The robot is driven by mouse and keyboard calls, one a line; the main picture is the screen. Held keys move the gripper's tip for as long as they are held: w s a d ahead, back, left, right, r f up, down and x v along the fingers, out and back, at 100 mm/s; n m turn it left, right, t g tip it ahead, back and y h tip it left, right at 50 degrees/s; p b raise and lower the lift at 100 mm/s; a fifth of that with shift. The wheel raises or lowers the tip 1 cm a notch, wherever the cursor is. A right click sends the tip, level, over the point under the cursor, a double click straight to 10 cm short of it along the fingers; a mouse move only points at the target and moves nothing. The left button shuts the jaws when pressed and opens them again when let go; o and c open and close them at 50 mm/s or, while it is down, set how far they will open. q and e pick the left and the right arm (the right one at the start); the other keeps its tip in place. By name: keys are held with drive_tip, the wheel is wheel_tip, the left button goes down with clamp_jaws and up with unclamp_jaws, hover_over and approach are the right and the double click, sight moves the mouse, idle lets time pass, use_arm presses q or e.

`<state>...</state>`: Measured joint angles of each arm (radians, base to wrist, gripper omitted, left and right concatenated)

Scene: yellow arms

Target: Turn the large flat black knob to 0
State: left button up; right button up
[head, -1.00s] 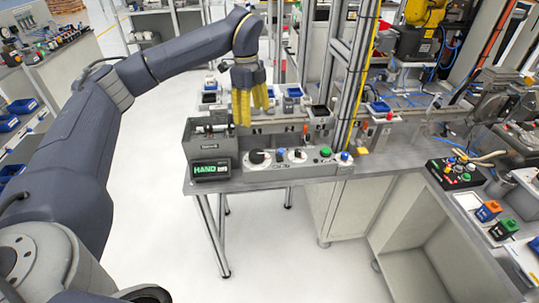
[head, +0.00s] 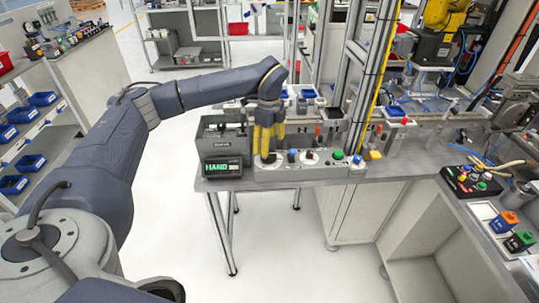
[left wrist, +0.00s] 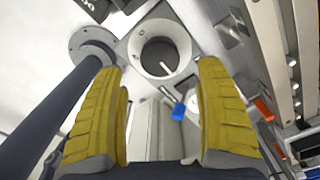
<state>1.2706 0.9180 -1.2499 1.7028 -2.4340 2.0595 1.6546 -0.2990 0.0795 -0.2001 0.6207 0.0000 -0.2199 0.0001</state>
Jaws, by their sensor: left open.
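The control box (head: 325,171) stands at the table's near edge, with two white dials on its top. The large flat black knob (head: 268,158) is on the left dial, partly hidden behind yellow fingers. My left gripper (head: 268,150) points down over this knob, open, with its tips close to it; I cannot tell whether they touch. In the left wrist view a round grey piece with a white line (left wrist: 162,54) shows ahead of the two spread fingers. I cannot tell for sure if it is the knob. The knob's setting is not readable. My right gripper is out of view.
A display reading HAND (head: 222,168) stands just left of the knob. Right of it are a small blue knob (head: 292,155), the second dial (head: 310,157) and a green button (head: 338,154). A metal upright (head: 369,80) rises behind the box's right end. The floor in front is clear.

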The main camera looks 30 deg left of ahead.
sight(269, 154)
use_arm(q)
drive_tip(key=shift+f, duration=2.6)
drive_tip(key=shift+c, duration=0.4)
drive_tip(key=c, duration=1.2)
